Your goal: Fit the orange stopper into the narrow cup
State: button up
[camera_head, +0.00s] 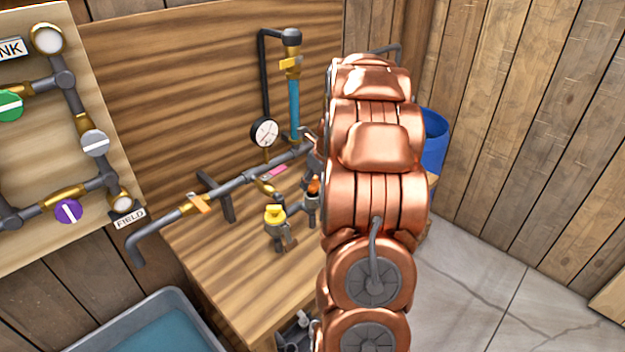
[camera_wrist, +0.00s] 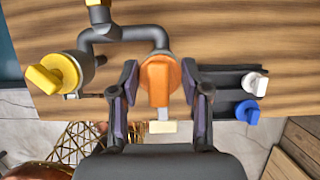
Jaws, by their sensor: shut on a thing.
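The orange stopper (camera_wrist: 158,82) is between the two fingers of my gripper (camera_wrist: 160,86), which is shut on it. It also shows in the head view (camera_head: 313,187), at the top of a dark upright fitting (camera_head: 311,208) on the bench. This appears to be a cup at one end of a grey branched pipe (camera_wrist: 122,34). I cannot tell how deep the stopper sits, as the stopper and fingers hide the cup mouth. A yellow stopper (camera_wrist: 52,76) sits in the other cup to the left, also seen in the head view (camera_head: 275,213). My arm hides most of the gripper there.
A dark rack (camera_wrist: 222,84) with a white knob (camera_wrist: 257,84) and a blue knob (camera_wrist: 247,112) lies right of my gripper. Pipework with a gauge (camera_head: 264,132) runs behind the cups. A grey water tub (camera_head: 150,325) and a blue bin (camera_head: 433,140) flank the wooden bench (camera_head: 215,262).

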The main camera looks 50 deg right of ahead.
jog(key=shift+f+p, duration=0.8)
jog(key=shift+f, duration=0.65)
dwell(2.0)
jog(key=o, duration=1.2)
jog(key=v, duration=1.2)
